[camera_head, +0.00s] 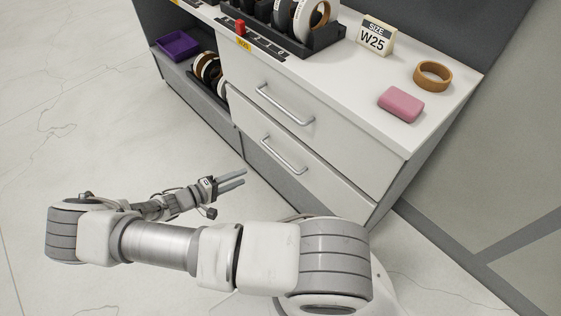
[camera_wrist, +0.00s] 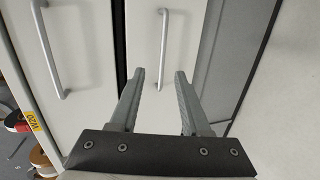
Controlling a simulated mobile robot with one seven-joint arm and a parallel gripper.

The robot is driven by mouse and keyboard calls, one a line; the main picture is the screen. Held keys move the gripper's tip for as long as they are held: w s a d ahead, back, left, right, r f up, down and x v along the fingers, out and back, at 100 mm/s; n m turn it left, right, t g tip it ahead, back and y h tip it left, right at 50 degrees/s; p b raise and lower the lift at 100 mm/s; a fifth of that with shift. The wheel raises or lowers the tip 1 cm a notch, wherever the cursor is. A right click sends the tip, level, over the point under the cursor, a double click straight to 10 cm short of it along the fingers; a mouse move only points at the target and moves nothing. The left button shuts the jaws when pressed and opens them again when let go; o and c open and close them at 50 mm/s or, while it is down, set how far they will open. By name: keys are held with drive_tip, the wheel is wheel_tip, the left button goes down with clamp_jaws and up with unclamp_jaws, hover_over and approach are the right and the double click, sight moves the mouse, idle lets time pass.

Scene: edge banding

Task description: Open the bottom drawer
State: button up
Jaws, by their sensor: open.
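The white bottom drawer (camera_head: 318,178) is in the lower part of the cabinet, and its front looks shut. Its silver bar handle (camera_head: 283,155) also shows in the wrist view (camera_wrist: 166,30), upright in that picture. My gripper (camera_head: 243,178) is open and empty, left of and a little below this handle in the head view, with a visible gap between them. In the wrist view my two fingers (camera_wrist: 160,75) point at the bottom drawer front, and the handle's lower part lies between the fingertips in the picture. Nothing hides the handle in the head view.
The top drawer (camera_head: 275,90), with a similar handle, is directly above and looks shut. The white counter (camera_head: 350,85) holds a pink block (camera_head: 401,104), a brown ring (camera_head: 433,75), a W25 sign (camera_head: 376,38) and a dark rack of rolls. Open shelves stand left; the floor before the cabinet is clear.

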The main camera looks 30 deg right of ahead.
wheel_tip(320, 180, down, 2)
drive_tip(key=t, duration=0.1)
drive_tip(key=n+b, duration=0.1)
drive_tip(key=b, duration=0.2)
approach(280, 157)
drive_tip(key=shift+h, duration=0.4)
drive_tip(key=x, duration=0.3)
drive_tip(key=f+x, duration=0.1)
drive_tip(key=x, duration=0.6)
drive_tip(key=shift+f, duration=0.2)
drive_tip(key=shift+c, duration=0.2)
clamp_jaws()
